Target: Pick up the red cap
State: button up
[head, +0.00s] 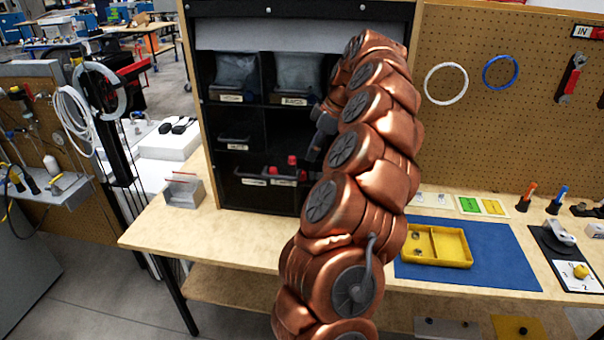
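Small red caps (292,160) show in the lower bin area of the black cabinet, above the labelled front edge. I cannot tell their exact shape, and my arm may hide more to their right. My gripper (314,150) is a dark shape at the cabinet front, just above and right of the caps. It looks apart from them, but the depth is hard to judge. My copper-coloured arm hides part of the gripper and the right side of the cabinet. The finger opening does not show clearly.
The black cabinet (233,190) has upper bins with clear bags and narrow dividers. A grey block (183,194) stands left of it on the wooden bench. At right, a yellow tray (455,247) sits on a blue mat (500,262). The bench front left is clear.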

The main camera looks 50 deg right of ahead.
jog(key=shift+p+x, duration=1.3)
jog(key=shift+x, duration=2.4)
jog(key=shift+c, duration=0.2)
jog(key=c, duration=0.3)
